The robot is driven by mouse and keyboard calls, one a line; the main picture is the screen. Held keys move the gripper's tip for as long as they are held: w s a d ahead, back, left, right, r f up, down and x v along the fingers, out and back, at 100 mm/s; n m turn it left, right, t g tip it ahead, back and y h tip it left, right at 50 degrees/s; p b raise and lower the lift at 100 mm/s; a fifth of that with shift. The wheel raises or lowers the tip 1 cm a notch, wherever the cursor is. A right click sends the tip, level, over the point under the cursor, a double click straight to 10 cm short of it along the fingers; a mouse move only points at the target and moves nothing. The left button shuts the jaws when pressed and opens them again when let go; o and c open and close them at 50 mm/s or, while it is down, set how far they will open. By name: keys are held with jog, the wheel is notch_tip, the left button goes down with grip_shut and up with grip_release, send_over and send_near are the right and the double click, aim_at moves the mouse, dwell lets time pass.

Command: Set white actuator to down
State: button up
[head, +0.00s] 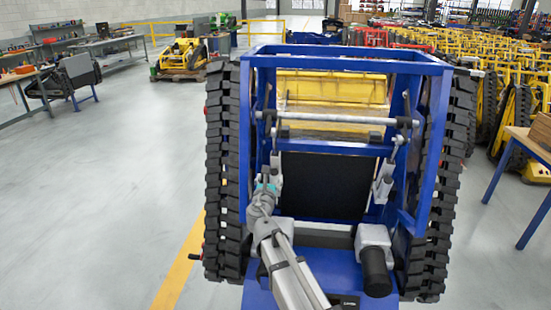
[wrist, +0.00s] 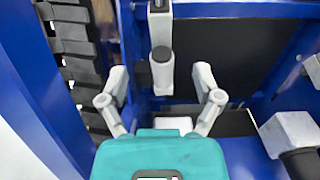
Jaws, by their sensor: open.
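The blue tracked carrier (head: 345,62) stands directly in front of me. A white actuator (wrist: 160,28) with a dark end hangs at the top middle of the wrist view, inside the frame's left side. My gripper (wrist: 160,82) is open, with its teal body at the bottom and its two grey fingers spread. In the head view my gripper (head: 267,181) is low on the carrier's left side and hides much of that spot. A similar white part (head: 383,186) hangs on the right side.
Black tracks (head: 223,165) flank the carrier on both sides. A grey motor block (head: 374,238) with a black cylinder sits low right of my arm. A black panel (head: 325,185) fills the middle. Blue frame walls are close to my gripper. Open floor (head: 120,170) lies left.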

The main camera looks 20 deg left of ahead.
aim_at(275, 160)
jog(key=shift+w, duration=0.1)
jog(key=x, duration=1.3)
jog(key=shift+w, duration=0.35)
grip_shut()
